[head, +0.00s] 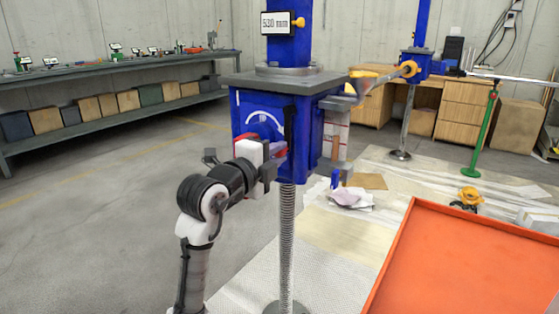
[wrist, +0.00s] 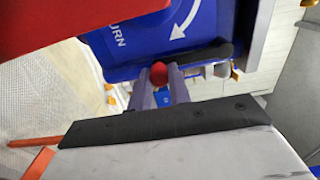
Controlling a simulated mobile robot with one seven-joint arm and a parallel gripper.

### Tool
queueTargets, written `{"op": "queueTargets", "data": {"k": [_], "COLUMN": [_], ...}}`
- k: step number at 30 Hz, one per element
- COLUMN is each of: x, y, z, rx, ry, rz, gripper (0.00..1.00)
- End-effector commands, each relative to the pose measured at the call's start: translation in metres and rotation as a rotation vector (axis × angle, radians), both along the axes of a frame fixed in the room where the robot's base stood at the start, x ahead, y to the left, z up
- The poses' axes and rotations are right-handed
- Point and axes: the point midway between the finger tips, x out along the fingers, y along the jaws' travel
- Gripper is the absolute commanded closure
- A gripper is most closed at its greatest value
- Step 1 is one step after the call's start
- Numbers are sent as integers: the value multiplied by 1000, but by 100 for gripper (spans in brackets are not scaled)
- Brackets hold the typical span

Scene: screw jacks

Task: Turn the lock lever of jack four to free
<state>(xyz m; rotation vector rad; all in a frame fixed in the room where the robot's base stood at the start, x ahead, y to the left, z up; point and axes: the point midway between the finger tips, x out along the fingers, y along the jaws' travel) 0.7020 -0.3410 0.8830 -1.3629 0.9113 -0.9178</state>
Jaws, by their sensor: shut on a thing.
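A large blue screw jack (head: 310,130) stands upright in the foreground of the head view, with a white curved arrow on its front. No jack number is readable. A dark lock lever (head: 290,122) hangs down along this front face. In the wrist view the dark lever (wrist: 205,54) runs sideways below the arrow and ends at a red ball knob (wrist: 159,73). My gripper (head: 276,160) is at the lever's lower end. In the wrist view, my gripper's two grey fingers (wrist: 161,88) are shut on the knob, one on each side.
A steel threaded screw (head: 287,240) stands below the jack's body. An orange tray (head: 400,245) is at the front right. A second blue jack (head: 414,66) and a green stand (head: 484,135) are farther back. A workbench (head: 110,70) lines the left wall. The floor at left is clear.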

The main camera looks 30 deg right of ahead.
Motion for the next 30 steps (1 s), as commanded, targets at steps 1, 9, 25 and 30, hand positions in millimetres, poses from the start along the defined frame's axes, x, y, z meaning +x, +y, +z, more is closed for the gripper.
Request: {"op": "queueTargets", "data": {"k": [1, 9, 25, 30], "x": [1, 1, 1, -2], "y": [0, 0, 0, 9], "z": [-1, -1, 0, 1], "rx": [4, 5, 3, 1], "ry": [-3, -8, -7, -8], "rz": [0, 1, 1, 2], "gripper": [100, 100, 59, 59]}}
